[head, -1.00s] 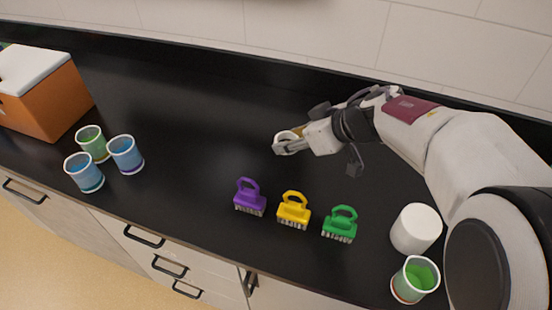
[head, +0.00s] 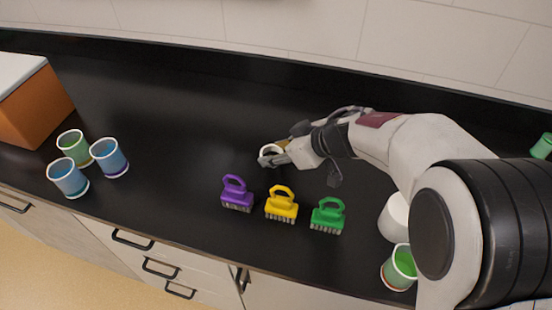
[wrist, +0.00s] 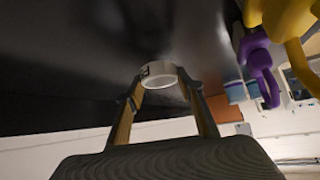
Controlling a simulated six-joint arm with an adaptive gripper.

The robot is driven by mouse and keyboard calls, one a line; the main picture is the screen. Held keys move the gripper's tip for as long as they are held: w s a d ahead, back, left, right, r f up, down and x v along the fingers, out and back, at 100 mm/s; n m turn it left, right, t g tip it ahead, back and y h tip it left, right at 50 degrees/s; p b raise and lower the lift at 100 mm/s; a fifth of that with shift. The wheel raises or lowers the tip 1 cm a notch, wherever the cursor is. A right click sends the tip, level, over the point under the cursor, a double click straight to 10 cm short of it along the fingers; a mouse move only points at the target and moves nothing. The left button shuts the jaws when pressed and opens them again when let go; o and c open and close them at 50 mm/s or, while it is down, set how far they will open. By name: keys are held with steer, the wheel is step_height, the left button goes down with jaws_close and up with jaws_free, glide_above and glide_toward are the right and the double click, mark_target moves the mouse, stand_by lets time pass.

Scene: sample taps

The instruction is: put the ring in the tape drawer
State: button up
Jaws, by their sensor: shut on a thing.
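A white ring (head: 270,153) is held between the fingertips of my gripper (head: 277,157) above the black counter. In the wrist view the ring (wrist: 160,74) sits at the tips of both fingers, and my gripper (wrist: 160,90) is shut on it. A dark mark shows on the ring's left side there. Below the counter's front edge are drawer fronts with black handles, among them a stack of drawers (head: 118,262). All the drawers in view look closed. No label shows which one is the tape drawer.
Purple (head: 236,194), yellow (head: 281,205) and green (head: 327,216) brushes stand in front of my gripper. Three cups (head: 108,157) stand at the left near an orange box (head: 38,105). A white cylinder (head: 394,217) and green-filled cup (head: 399,267) are at the right. The counter's middle left is clear.

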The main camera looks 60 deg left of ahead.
mark_target(276, 168)
steer(key=shift+f, duration=1.35)
steer(key=shift+f, duration=0.2)
steer(key=o, duration=0.9)
steer(key=shift+r, duration=0.1)
steer(key=shift+r, duration=0.1)
steer(key=shift+v, duration=6)
steer(key=shift+s+d, duration=0.1)
